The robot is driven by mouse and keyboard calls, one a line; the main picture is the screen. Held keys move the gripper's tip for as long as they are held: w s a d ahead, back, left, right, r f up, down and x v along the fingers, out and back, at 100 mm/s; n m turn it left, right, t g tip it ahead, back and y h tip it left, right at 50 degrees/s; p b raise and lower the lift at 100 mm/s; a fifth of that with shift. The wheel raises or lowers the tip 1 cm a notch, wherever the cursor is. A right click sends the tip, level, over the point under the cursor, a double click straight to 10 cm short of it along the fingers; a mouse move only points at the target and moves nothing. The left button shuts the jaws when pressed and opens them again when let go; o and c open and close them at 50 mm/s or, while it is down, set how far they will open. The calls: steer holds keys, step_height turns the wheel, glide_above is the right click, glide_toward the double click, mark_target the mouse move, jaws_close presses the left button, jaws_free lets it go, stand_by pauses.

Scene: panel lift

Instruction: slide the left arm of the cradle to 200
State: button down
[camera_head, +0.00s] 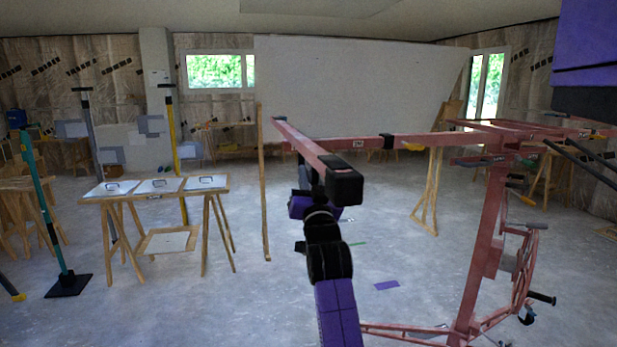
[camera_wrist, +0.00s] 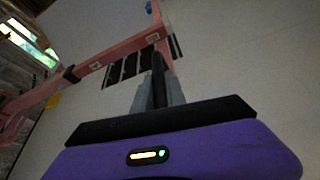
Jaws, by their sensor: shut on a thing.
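The cradle is a pinkish-red metal frame on the lift's mast (camera_head: 490,235). Its left arm (camera_head: 400,139) runs leftward from the mast and carries a black collar (camera_head: 388,142) and a small white label (camera_head: 358,143). In the wrist view the arm (camera_wrist: 110,55) enters from the left and meets the crossbar (camera_wrist: 158,27). My gripper (camera_wrist: 158,80) is shut at the crossbar. The exact contact is partly hidden, and the label's number is too small to read.
A large white panel (camera_head: 350,75) stands behind the cradle. A trestle table (camera_head: 155,190) with several boards is at left, beside a teal pole (camera_head: 45,210). A wooden upright (camera_head: 263,180) stands left of the crossbar. The lift's crank wheel (camera_head: 522,265) is at right. Some floor is clear.

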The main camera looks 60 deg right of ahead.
steer(key=shift+w+a, duration=0.1)
steer(key=w+a+b, duration=0.8)
steer(key=w+b, duration=0.2)
steer(key=shift+a, duration=0.3)
steer(key=c, duration=1.4)
jaws_free()
steer(key=shift+o, duration=0.2)
steer(key=b+v, duration=0.1)
steer(key=v, duration=0.6)
steer(key=shift+s+a+f+b, duration=0.15)
steer(key=shift+s+a+b, duration=0.05)
steer(key=shift+a+b, duration=0.2)
